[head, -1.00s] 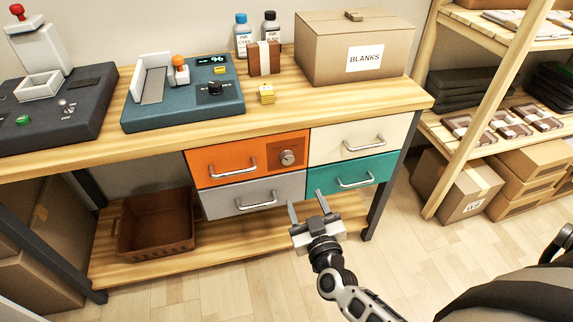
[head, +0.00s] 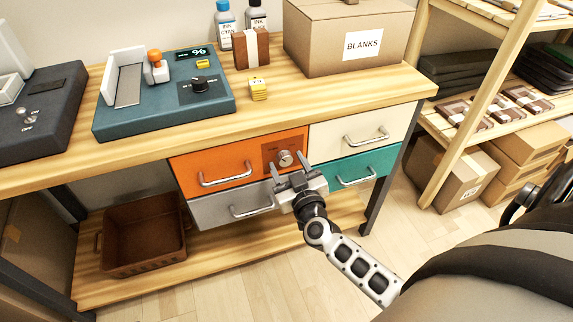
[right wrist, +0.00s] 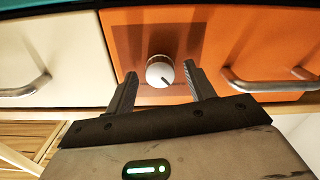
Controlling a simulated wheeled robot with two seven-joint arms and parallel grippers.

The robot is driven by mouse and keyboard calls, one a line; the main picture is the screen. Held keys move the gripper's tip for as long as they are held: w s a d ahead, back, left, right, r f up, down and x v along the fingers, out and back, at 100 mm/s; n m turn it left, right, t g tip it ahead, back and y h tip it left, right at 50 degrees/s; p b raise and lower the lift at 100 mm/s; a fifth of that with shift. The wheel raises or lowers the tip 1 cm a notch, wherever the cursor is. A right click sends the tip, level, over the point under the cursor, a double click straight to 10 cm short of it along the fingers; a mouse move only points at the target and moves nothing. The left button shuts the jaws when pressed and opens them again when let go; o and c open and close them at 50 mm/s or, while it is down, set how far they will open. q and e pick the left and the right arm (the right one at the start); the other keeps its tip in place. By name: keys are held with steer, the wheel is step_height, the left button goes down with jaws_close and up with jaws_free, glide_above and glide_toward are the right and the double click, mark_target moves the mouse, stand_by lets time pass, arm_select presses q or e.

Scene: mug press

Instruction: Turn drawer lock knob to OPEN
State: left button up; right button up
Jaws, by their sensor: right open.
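The lock knob (head: 285,158) is a round silver dial on the right part of the orange drawer (head: 225,166), over a darker square plate. In the right wrist view the knob (right wrist: 160,71) sits between and beyond my fingertips, with a dark pointer line tilted to the lower right. My right gripper (head: 289,166) is open, its two fingers pointing at the drawer front just below the knob in the head view. In the right wrist view the fingers (right wrist: 160,74) stand on either side of the knob with gaps; contact is not visible. My left gripper is out of view.
Bar handles sit close by on the orange drawer (head: 226,180), the grey drawer (head: 252,211), the cream drawer (head: 367,141) and the teal drawer (head: 357,182). A brown bin (head: 144,255) stands on the lower shelf. A wooden rack (head: 448,163) with boxes is at right.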

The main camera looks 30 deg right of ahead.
steer(key=shift+c, duration=0.3)
steer(key=c, duration=0.9)
